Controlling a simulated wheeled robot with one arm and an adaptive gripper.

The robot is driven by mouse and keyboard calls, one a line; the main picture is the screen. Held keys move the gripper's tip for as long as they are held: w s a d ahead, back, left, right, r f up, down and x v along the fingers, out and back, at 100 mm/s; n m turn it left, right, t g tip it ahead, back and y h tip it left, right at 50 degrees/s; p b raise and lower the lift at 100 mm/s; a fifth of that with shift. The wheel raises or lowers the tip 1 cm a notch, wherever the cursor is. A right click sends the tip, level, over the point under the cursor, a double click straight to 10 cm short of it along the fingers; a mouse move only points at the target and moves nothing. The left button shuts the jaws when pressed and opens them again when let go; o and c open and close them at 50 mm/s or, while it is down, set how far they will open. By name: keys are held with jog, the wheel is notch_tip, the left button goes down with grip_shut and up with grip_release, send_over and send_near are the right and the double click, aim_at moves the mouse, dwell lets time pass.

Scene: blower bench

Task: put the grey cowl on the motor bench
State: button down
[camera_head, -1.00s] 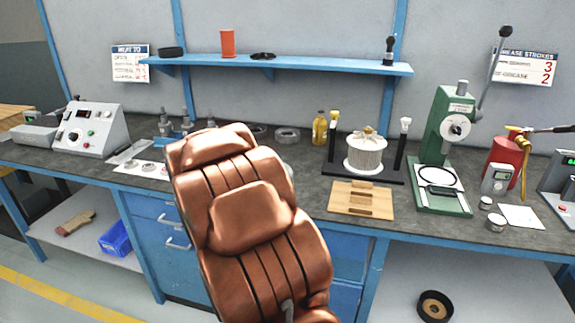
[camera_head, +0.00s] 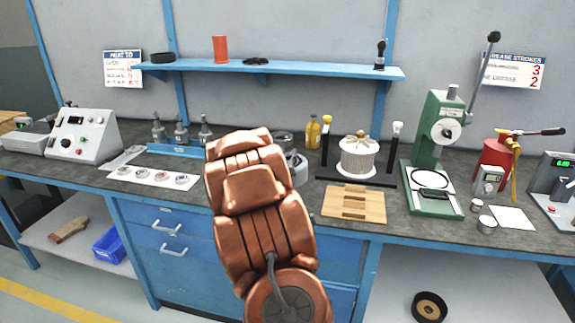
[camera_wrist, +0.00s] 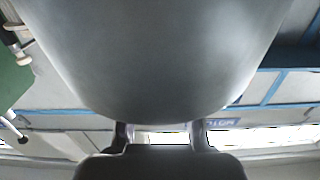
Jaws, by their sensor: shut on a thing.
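A large smooth grey cowl (camera_wrist: 160,60) fills the upper middle of the wrist view. My gripper (camera_wrist: 160,135) is shut on its near edge, with one dark finger at each side. In the head view my copper-coloured arm stands in front of the bench and hides the gripper. A small pale grey part (camera_head: 298,166) shows just right of the arm; I cannot tell whether it is the cowl. The long bench (camera_head: 120,195) has a dark top and blue frame. On it a white ribbed motor part (camera_head: 358,158) stands on a black base between two posts.
A wooden block (camera_head: 354,204) lies in front of the motor part. A green press (camera_head: 432,160) and a red canister (camera_head: 492,165) stand to the right. A control box (camera_head: 82,135) and a white sheet with rings (camera_head: 152,178) are at left. A blue shelf (camera_head: 300,72) hangs behind.

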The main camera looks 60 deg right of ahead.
notch_tip(320, 180, down, 4)
jog(key=shift+r, duration=0.2)
jog(key=shift+f, duration=0.4)
